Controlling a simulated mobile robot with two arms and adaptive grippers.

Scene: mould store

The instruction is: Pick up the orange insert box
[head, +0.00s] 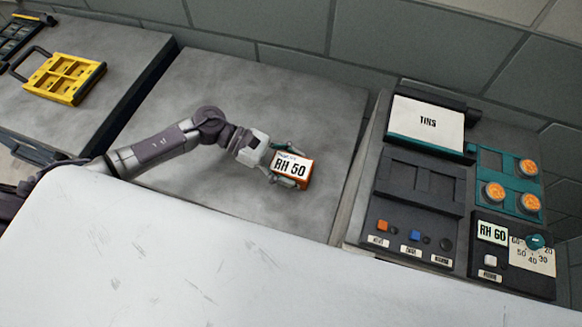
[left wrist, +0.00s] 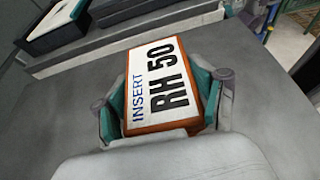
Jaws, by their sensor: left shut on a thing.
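The orange insert box (head: 308,171) has a white label reading "RH 50". In the head view it is at the end of my left arm, over the grey table top. My left gripper (head: 287,174) is shut on it, with fingers on two opposite sides. In the left wrist view the box (left wrist: 190,122) shows its "INSERT RH 50" label between the teal finger pads of the gripper (left wrist: 160,104). I cannot tell clearly whether the box touches the table. My right gripper is not in view.
The grey table top (head: 215,90) is otherwise bare. To its right stands a dark panel with a tray labelled "TINS" (head: 428,122), orange round pieces (head: 494,193) and an "RH 60" dial unit (head: 490,234). A yellow frame (head: 62,78) lies at the left. A white surface (head: 150,260) fills the front.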

